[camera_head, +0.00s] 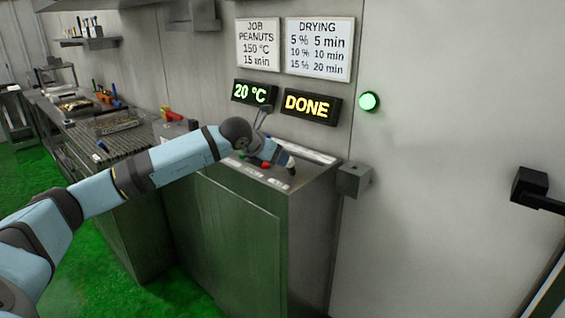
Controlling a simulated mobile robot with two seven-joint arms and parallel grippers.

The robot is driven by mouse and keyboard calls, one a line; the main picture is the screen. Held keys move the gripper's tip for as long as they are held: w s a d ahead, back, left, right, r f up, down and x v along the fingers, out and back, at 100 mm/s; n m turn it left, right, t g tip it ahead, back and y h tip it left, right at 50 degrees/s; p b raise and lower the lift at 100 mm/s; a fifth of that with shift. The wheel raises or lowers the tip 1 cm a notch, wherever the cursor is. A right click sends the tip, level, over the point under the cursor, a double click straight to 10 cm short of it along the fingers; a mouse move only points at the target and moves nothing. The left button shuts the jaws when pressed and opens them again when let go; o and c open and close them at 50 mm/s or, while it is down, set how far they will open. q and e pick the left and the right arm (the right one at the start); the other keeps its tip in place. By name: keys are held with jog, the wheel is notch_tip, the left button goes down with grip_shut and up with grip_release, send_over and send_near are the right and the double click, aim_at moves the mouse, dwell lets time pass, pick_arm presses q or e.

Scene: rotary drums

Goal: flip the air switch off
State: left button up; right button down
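The control console (240,230) stands against the wall, with its sloped top panel carrying small controls and white labels too small to read. My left arm comes in from the left, and my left gripper (284,161) is over this panel, close above the controls. Its fingers are small and partly hidden by my wrist, so I cannot tell whether they are open or touching a control. A red control (266,164) and a green control (241,155) show beside it. I cannot tell which control is the air switch; my arm may hide it. My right gripper is out of view.
A green lamp (369,101) glows on the wall. A grey box (354,179) sits right of the console. A long workbench (122,153) runs along the left.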

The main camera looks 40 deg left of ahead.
pick_arm(q)
jog(key=v, duration=0.7)
jog(key=shift+s+r, duration=0.25)
